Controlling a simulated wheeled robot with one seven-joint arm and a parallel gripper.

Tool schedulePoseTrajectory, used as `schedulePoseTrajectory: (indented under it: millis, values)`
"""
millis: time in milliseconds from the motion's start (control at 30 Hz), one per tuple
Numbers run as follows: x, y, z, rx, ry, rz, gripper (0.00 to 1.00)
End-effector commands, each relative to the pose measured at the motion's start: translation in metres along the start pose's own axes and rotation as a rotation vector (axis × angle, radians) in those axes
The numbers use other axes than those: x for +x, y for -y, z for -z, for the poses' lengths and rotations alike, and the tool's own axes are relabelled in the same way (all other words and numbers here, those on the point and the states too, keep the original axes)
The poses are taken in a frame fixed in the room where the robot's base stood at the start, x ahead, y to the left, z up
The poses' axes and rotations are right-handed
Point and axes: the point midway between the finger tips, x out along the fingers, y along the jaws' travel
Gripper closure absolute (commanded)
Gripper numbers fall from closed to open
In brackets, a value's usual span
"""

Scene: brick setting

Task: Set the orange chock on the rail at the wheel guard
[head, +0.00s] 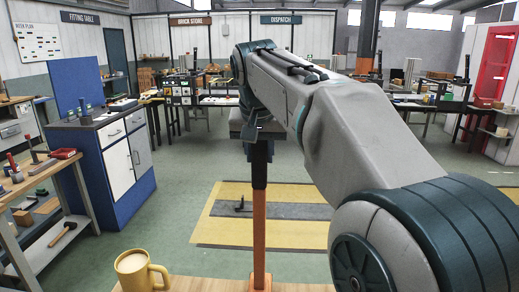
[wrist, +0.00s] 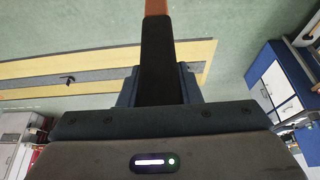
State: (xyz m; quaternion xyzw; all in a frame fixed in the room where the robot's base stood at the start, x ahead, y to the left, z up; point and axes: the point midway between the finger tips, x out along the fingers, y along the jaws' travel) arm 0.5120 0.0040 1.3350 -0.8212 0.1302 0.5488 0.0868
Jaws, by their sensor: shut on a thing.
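My gripper (head: 258,132) is shut on the black grip (head: 260,170) of a long upright orange pole (head: 260,225). The pole ends in a wider orange foot (head: 262,284) at the bottom edge of the head view, probably the orange chock; its lower end is cut off. In the wrist view the black grip (wrist: 157,60) lies between my fingers (wrist: 157,85), with orange (wrist: 157,8) beyond it. A grey strip (head: 285,211) runs along a yellow floor area, with a small black piece (head: 241,206) on it. I cannot tell whether these are the rail and wheel guard.
A yellow mug (head: 138,271) stands on a wooden top (head: 190,286) left of the orange foot. A blue cabinet (head: 112,165) and a workbench (head: 60,200) with tools are at left. Green floor (head: 190,185) is open around the yellow area. Benches line the back.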

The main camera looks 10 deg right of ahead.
Motion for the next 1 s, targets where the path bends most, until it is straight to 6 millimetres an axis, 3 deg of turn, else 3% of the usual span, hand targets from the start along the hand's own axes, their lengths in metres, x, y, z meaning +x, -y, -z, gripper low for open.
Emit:
schedulePoseTrajectory:
  millis: [133,167,233,633,1000]
  values:
    - [-0.001,0.000,0.000,0.001,-0.008,0.002,1.00]
    - [0.003,0.000,-0.001,0.000,0.000,0.000,0.66]
    - [0.002,0.000,-0.001,0.000,0.000,0.000,0.47]
    - [-0.005,0.000,0.001,0.000,-0.002,0.001,0.47]
    - [-0.081,0.001,0.002,0.000,-0.004,0.002,0.47]
